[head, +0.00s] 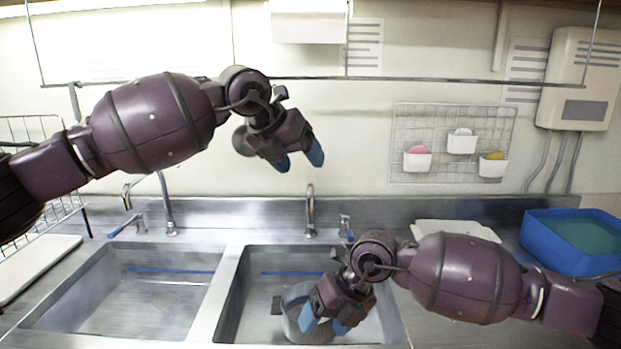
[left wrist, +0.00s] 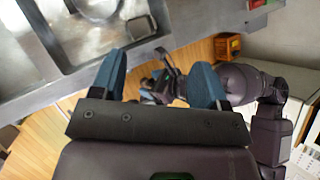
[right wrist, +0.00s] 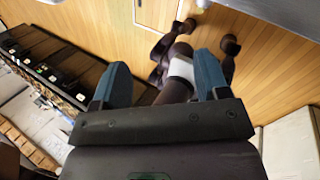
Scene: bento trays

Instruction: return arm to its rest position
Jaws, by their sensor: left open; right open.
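My left arm comes in from the left in the head view, raised in front of the wall. Its gripper (head: 299,160) points down and right, its blue fingers apart with nothing between them. The left wrist view shows its two fingers (left wrist: 157,82) spread and empty. My right arm comes in from the right, lower down. Its gripper (head: 323,324) hangs in front of the right sink basin (head: 229,300), fingers pointing down. In the right wrist view its fingers (right wrist: 160,80) are spread with nothing held. A roundish grey shape shows beside the right gripper; I cannot tell what it is.
The left sink basin (head: 60,305) looks empty. Two taps (head: 310,212) stand behind the basins. A blue tub (head: 549,252) and a white board (head: 455,231) are at the right. A wire rack (head: 452,171) with small white holders hangs on the wall. A dish rack stands far left.

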